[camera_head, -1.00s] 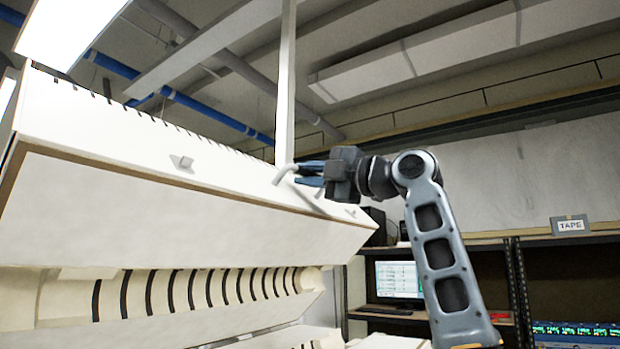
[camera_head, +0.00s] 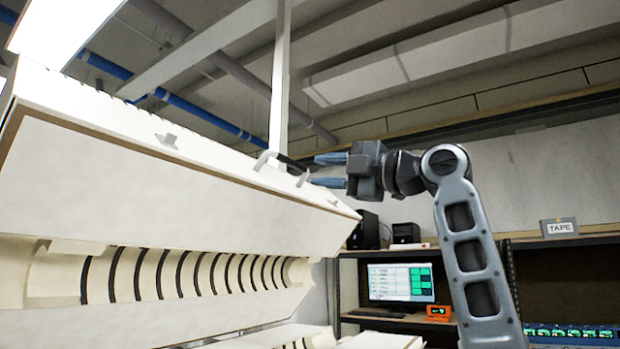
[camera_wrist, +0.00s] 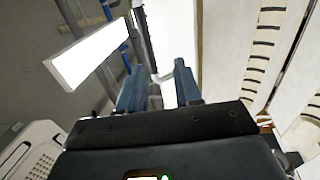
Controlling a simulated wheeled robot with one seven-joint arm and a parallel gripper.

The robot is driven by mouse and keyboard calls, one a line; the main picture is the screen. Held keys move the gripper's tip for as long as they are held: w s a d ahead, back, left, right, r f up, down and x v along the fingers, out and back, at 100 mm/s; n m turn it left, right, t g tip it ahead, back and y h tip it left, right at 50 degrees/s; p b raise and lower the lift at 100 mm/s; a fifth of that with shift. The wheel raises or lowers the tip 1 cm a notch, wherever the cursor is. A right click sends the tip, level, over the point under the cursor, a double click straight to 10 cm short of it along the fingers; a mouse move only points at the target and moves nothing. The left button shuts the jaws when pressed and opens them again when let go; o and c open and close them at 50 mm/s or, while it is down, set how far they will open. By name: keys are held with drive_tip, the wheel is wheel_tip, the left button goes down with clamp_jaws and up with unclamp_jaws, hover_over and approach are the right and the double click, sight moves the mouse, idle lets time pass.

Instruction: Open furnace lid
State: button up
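The cream furnace lid (camera_head: 170,190) is raised, and the chamber with dark curved ribs (camera_head: 170,275) shows below it. The lid's light bar handle (camera_head: 268,157) is near the right end of its upper face. My gripper (camera_head: 314,171) is open, its two blue fingers apart, just right of the handle. No handle shows between the fingers in the head view. In the wrist view, my gripper (camera_wrist: 158,70) also shows spread fingers, with part of the handle (camera_wrist: 163,77) near the tips; contact cannot be told there.
A white vertical post (camera_head: 280,80) rises behind the lid. A shelf at the right holds a monitor (camera_head: 400,282), black boxes and an orange device (camera_head: 438,312). Open air lies above and right of my gripper.

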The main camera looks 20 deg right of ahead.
sight(273, 176)
drive_tip(key=shift+v, duration=1)
drive_tip(key=shift+c, duration=0.4)
drive_tip(key=shift+w+a+r, duration=0.15)
drive_tip(key=shift+a+r, duration=0.1)
drive_tip(key=shift+c, duration=0.5)
drive_tip(key=w+a+r+m+h+p, duration=0.1)
drive_tip(key=w+a+r+h, duration=0.1)
drive_tip(key=w, duration=0.1)
drive_tip(key=w+a+r+m+h+p, duration=0.1)
drive_tip(key=w+a+r+m+h, duration=0.1)
drive_tip(key=w+a+h, duration=0.1)
drive_tip(key=w+a+r+m+t+h+p, duration=0.1)
drive_tip(key=w+a+h+p, duration=0.1)
drive_tip(key=w+a, duration=0.1)
drive_tip(key=shift+w+r+m+h, duration=0.3)
drive_tip(key=shift+w+r+h, duration=0.1)
drive_tip(key=shift+w, duration=0.3)
drive_tip(key=shift+w+a+f, duration=0.1)
drive_tip(key=shift+w+a, duration=0.05)
drive_tip(key=shift+w, duration=0.45)
drive_tip(key=shift+c, duration=0.5)
clamp_jaws()
